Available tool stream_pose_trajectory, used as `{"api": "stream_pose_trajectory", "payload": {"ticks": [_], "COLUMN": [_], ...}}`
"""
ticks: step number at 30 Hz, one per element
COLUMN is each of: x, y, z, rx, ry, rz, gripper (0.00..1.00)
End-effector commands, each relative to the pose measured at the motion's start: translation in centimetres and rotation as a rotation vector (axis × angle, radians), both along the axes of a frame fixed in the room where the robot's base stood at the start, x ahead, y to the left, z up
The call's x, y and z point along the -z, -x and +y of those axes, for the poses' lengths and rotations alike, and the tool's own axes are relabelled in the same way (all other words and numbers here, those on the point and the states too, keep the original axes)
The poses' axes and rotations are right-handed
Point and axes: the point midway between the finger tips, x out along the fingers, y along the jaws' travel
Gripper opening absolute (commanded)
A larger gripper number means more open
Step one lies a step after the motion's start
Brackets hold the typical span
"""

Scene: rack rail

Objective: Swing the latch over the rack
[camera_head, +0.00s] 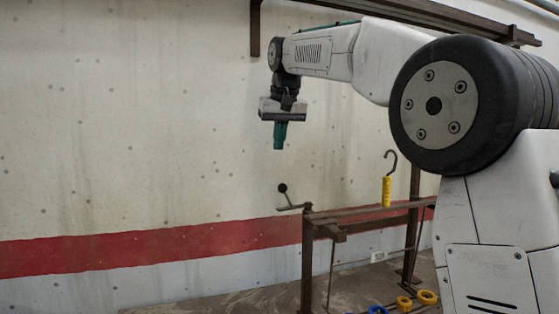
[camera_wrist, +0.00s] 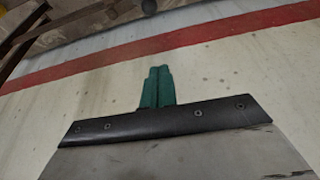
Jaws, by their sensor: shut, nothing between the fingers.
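The latch (camera_head: 290,206) is a short metal arm with an upright stem and a black ball knob (camera_head: 282,188). It sits at the left end of the brown metal rack (camera_head: 350,212) and points out to the left of it. The knob also shows at the top edge of the wrist view (camera_wrist: 149,6). My gripper (camera_head: 279,148) hangs pointing down, above the latch and apart from it. Its green fingers are together and empty, as the wrist view also shows (camera_wrist: 157,70).
A hook with a yellow handle (camera_head: 387,190) stands at the rack rail. Yellow rings (camera_head: 427,297) and a blue ring (camera_head: 377,310) lie low at the right. A brown overhead rail (camera_head: 440,15) runs above my arm. A wall with a red stripe (camera_head: 150,245) stands behind. The space left of the rack is clear.

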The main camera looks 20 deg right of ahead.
Motion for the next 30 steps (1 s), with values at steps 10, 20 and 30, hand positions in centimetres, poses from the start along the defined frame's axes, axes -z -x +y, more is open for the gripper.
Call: {"api": "stream_pose_trajectory", "payload": {"ticks": [10, 20, 30], "x": [6.5, 9.1, 9.5], "y": [-2.3, -0.3, 0.8], "z": [-0.1, -0.1, 0.0], "rx": [0.001, 0.000, -0.001], "ry": [0.000, 0.000, -0.001], "rz": [0.006, 0.000, 0.000], "gripper": [0.00, 0.00, 0.00]}}
